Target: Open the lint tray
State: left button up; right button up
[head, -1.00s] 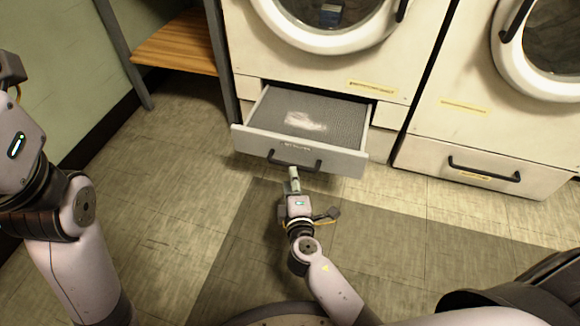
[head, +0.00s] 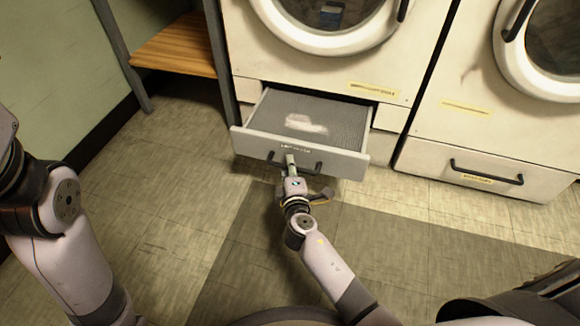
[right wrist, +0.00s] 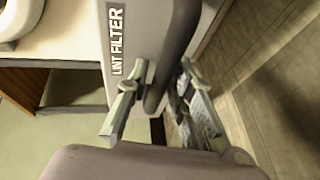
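The lint tray (head: 345,160) is a grey drawer with a mesh top, pulled partway out below the left machine's round door. A whitish patch of lint (head: 305,123) lies on the mesh. Its dark bar handle (head: 310,168) is on the front panel. My right gripper (head: 290,158) is at the handle. In the right wrist view, my right gripper (right wrist: 163,66) has its fingers apart, one on each side of the handle (right wrist: 157,92), with gaps visible. The "LINT FILTER" label (right wrist: 117,40) is beside it. My left gripper is out of view.
A second machine with a closed lower drawer (head: 520,190) stands at the right. A wooden shelf (head: 175,52) with a metal leg is at the left, by the wall. The tiled floor (head: 190,170) in front of the tray is clear apart from my arms.

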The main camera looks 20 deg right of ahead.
aim_at(295, 158)
grip_shut()
dwell(0.4)
jog(key=w+d, duration=0.1)
jog(key=w, duration=0.1)
jog(key=w+d, duration=0.1)
jog(key=shift+w+d, duration=0.35)
jog(key=shift+w, duration=0.05)
jog(key=shift+o, duration=1.8)
grip_release()
jog(key=shift+s, duration=0.1)
